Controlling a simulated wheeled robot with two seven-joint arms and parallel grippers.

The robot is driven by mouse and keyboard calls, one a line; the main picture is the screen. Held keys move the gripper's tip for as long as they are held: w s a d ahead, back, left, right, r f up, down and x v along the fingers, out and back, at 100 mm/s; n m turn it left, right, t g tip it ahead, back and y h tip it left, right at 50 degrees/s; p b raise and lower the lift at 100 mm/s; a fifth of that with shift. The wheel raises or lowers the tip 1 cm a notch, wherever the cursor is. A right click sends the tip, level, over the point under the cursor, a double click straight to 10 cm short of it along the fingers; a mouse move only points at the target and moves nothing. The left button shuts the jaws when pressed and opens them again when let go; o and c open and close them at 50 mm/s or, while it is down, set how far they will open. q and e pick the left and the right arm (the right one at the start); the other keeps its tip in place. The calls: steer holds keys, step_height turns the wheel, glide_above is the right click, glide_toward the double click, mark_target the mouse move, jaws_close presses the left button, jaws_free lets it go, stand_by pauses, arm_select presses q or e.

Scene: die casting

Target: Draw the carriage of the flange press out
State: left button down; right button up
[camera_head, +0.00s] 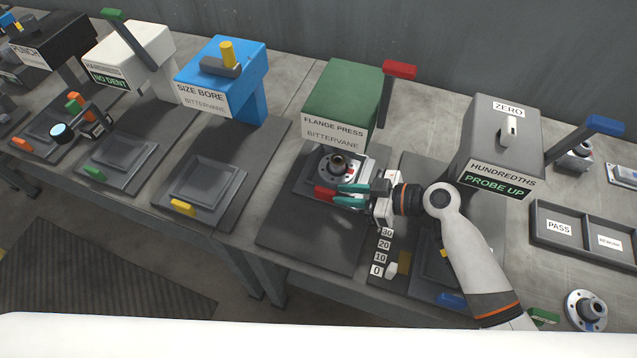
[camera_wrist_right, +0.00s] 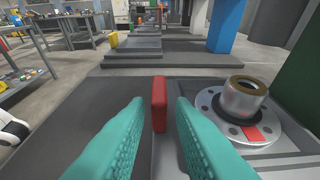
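The flange press (camera_head: 341,96) is a green-topped machine with a red-tipped lever (camera_head: 399,70) on its right side. Its carriage (camera_head: 361,164) is at the press's foot and bears a round metal flange (camera_head: 338,166), also seen in the right wrist view (camera_wrist_right: 243,100). The carriage's red handle (camera_head: 324,193) is at its front; it stands upright in the right wrist view (camera_wrist_right: 159,103). My right gripper (camera_head: 345,194) has its teal fingers either side of this handle, with a visible gap on each side. It is open. My left gripper is not in view.
The grey hundredths gauge (camera_head: 501,140), reading PROBE UP, stands right of the press, partly behind my right arm. The blue size bore machine (camera_head: 222,77) stands left. A loose flange (camera_head: 586,310) lies front right, near the PASS tray (camera_head: 558,228). The dark base left of the handle is clear.

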mark_target(315, 191)
steer(key=x, duration=0.2)
steer(key=p+x, duration=0.1)
steer(key=x, duration=0.4)
steer(key=shift+a+r, duration=0.15)
steer(key=shift+r, duration=0.2)
jaws_close()
